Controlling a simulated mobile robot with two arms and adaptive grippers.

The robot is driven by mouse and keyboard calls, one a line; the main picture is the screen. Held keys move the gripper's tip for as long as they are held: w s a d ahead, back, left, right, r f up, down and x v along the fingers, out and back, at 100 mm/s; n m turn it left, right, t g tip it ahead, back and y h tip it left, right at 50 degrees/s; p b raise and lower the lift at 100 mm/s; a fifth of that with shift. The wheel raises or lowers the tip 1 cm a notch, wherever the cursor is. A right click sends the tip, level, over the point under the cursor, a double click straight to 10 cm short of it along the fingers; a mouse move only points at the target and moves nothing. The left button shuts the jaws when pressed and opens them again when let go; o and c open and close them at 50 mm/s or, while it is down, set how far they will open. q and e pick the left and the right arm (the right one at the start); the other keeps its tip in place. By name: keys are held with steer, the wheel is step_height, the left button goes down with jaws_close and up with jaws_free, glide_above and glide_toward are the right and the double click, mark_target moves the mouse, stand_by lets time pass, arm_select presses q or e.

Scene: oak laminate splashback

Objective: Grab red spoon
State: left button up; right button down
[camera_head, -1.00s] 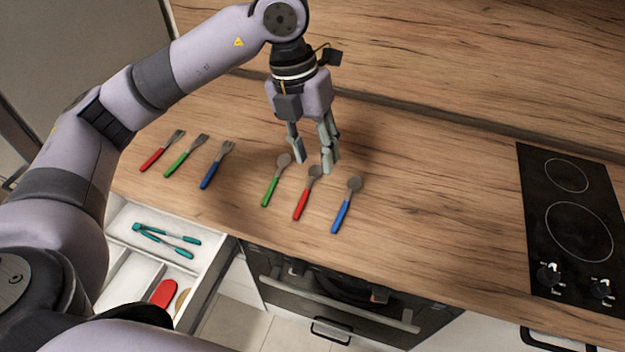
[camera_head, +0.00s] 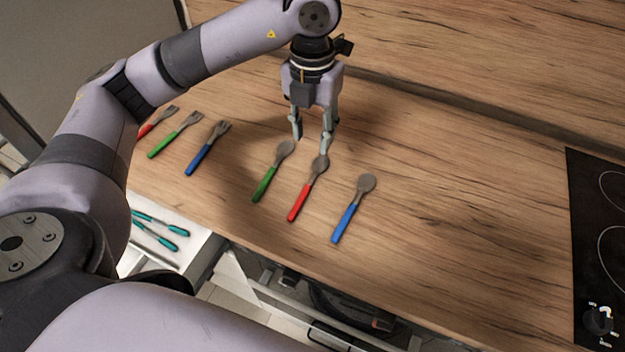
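The red spoon (camera_head: 301,201) lies on the wooden worktop, its grey bowl pointing up and away and its red handle towards me. It lies between the green spoon (camera_head: 265,184) and the blue spoon (camera_head: 346,221). My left gripper (camera_head: 311,143) points down just beyond the spoon bowls, with its fingers apart and nothing between them. One fingertip is close to the red spoon's bowl; I cannot tell whether it touches. My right gripper is not in view.
Red, green and blue forks (camera_head: 208,147) lie to the left on the worktop (camera_head: 450,220). An open drawer (camera_head: 195,256) with teal-handled tongs (camera_head: 160,232) is below left. A black hob (camera_head: 597,240) is at the right. The worktop between spoons and hob is clear.

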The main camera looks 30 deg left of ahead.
arm_select(q)
steer(key=p, duration=0.2)
glide_above(308, 185)
steer(key=f, duration=0.8)
steer(key=shift+w+d+f, duration=0.25)
steer(key=shift+w+f, duration=0.05)
steer(key=shift+w, duration=0.05)
steer(key=shift+s+a+f+p, duration=0.1)
steer(key=shift+s+f+p, duration=0.15)
steer(key=shift+f, duration=0.25)
step_height(308, 185, down, 4)
steer(key=shift+s+a+r+p, duration=0.1)
steer(key=shift+a+r+p, duration=0.1)
steer(key=shift+p, duration=0.55)
steer(key=shift+f, duration=0.35)
steer(key=shift+c, duration=0.2)
jaws_close()
